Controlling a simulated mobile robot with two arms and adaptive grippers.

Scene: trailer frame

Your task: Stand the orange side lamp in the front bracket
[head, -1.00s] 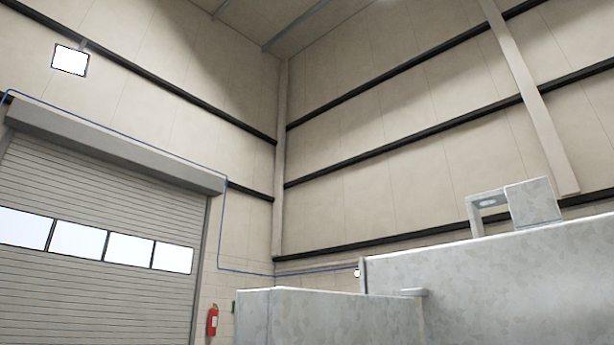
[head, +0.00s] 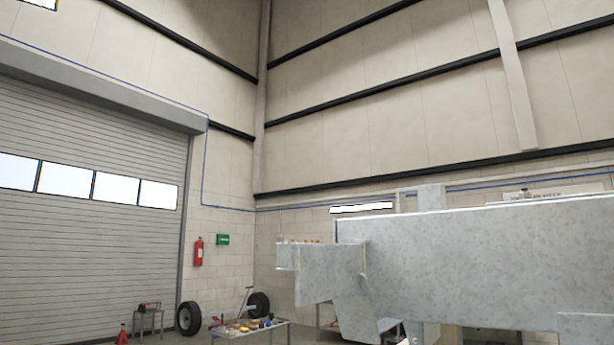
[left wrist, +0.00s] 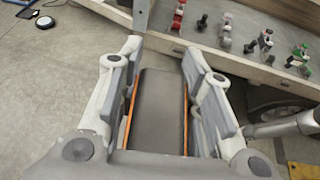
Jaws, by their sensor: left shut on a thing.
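In the left wrist view my left gripper (left wrist: 160,62) is shut on a flat dark grey piece with orange edges (left wrist: 158,105), which looks like the back of the orange side lamp. One finger lies along each long side. The lamp's front face is hidden. In the head view large mottled grey metal members (head: 470,265), apparently the trailer frame, fill the lower right. I cannot tell which part is the front bracket. Neither gripper shows in the head view.
A low table (head: 250,331) with small items stands near two wheels (head: 189,318) before the roller door (head: 85,255). In the left wrist view a shelf (left wrist: 235,62) with several small coloured fittings lies beyond the fingers. Open floor (left wrist: 60,100) lies left.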

